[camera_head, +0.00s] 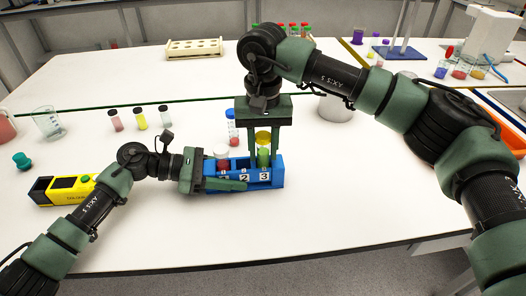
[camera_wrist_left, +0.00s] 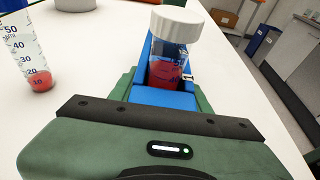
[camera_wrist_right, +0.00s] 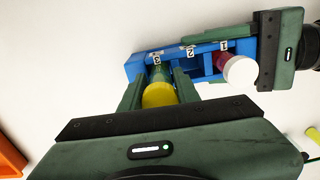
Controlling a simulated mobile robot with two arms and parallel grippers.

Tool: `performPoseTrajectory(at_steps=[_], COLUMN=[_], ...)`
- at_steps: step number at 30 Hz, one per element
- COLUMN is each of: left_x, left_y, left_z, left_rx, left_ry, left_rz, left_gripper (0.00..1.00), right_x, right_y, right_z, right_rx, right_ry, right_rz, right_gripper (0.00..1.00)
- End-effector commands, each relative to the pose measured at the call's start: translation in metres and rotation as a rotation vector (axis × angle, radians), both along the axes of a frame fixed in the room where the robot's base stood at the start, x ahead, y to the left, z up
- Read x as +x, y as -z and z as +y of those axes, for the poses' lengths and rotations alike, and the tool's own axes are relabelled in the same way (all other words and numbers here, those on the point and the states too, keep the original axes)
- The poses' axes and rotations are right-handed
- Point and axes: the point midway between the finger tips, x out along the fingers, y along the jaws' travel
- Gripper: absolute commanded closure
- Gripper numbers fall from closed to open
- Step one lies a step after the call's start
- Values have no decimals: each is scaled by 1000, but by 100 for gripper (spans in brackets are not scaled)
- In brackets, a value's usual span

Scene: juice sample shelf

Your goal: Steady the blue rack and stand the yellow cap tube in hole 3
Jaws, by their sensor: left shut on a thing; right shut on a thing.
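The blue rack (camera_head: 278,180) stands on the white table, its front marked 1, 2 and 3. My left gripper (camera_head: 226,184) is shut on the rack at its left, hole 1 end. A white-capped tube with red contents (camera_wrist_left: 172,45) stands in hole 1. The middle hole looks empty. My right gripper (camera_head: 263,158) points down and is shut on the yellow cap tube (camera_head: 263,139), which has green contents. The tube is upright at hole 3; the right wrist view shows its yellow cap (camera_wrist_right: 160,95) between the fingers. How deep its lower end sits is hidden.
A blue-capped tube (camera_head: 232,128) stands behind the rack. A yellow device (camera_head: 70,188) lies left of my left arm. Several small vials (camera_head: 140,119), a beaker (camera_head: 47,122) and a metal pot (camera_head: 337,108) stand farther back. The table in front of the rack is clear.

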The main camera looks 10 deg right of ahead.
Motion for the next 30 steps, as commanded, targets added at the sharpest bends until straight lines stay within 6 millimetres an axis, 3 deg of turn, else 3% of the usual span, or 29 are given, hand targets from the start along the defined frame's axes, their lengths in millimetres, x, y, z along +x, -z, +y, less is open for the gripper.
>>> performPoseTrajectory(at_steps=[30], left_x=[0], left_y=[0], left_z=[0], left_rx=[0], left_ry=[-2], left_rz=[0], left_gripper=[75], right_x=[0], right_y=[-37], right_z=[0], right_rx=[2], right_ry=[-1], right_rz=[-1], right_gripper=[100])
